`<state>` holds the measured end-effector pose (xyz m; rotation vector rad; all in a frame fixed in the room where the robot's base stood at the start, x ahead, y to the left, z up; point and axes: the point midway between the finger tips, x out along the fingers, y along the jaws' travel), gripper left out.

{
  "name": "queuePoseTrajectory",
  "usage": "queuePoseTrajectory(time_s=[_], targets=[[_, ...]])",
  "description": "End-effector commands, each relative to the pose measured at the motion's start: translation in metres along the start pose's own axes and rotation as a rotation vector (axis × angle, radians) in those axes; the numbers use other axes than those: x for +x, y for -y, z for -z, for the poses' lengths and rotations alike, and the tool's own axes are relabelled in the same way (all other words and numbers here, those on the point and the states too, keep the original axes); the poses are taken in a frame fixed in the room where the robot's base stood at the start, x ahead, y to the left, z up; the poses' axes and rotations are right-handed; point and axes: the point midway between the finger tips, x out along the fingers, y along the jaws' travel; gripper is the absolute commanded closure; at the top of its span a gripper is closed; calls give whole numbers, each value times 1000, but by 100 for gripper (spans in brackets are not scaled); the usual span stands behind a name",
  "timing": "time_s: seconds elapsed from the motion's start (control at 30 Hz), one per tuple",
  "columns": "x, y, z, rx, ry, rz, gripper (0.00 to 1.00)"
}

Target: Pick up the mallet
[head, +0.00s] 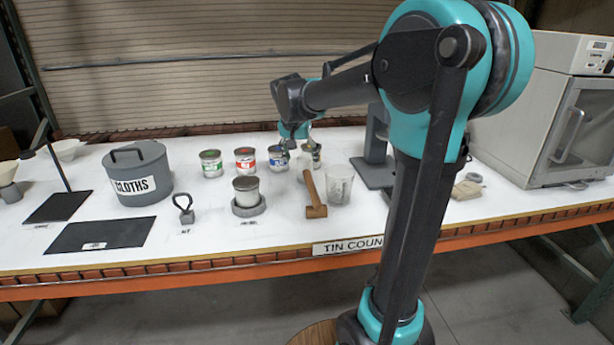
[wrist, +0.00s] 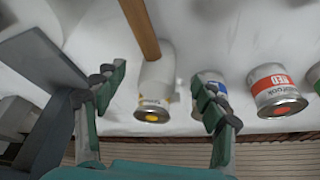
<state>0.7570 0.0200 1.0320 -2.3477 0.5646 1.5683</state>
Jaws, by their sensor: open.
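The mallet (head: 314,194) lies on the white bench near its front, with a wooden head towards the front edge and its handle pointing back. In the wrist view only part of its wooden handle (wrist: 140,28) shows, entering from the top; the head is out of that view. My gripper (head: 299,142) is behind the mallet at the back row of tins, its fingertips hard to make out there. In the wrist view my gripper (wrist: 163,85) is open, with nothing held. A pale yellow-marked tin (wrist: 154,98) shows between its fingers, just past the handle's end.
A blue-labelled tin (head: 279,158) and a red-labelled tin (head: 245,160) stand left of my gripper. A clear beaker (head: 339,187) stands close right of the mallet, and a tin on a round base (head: 247,196) stands to its left. A grey CLOTHS pot (head: 139,174) is farther left.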

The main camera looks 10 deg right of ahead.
Motion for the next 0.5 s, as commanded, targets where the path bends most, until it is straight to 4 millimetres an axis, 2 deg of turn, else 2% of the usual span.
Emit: queuePoseTrajectory(time_s=[0.1,0.37,0.5], targets=[[20,0,0,0,0,0,30],[38,0,1,-1,0,1,30],[55,0,4,1,0,0,30]])
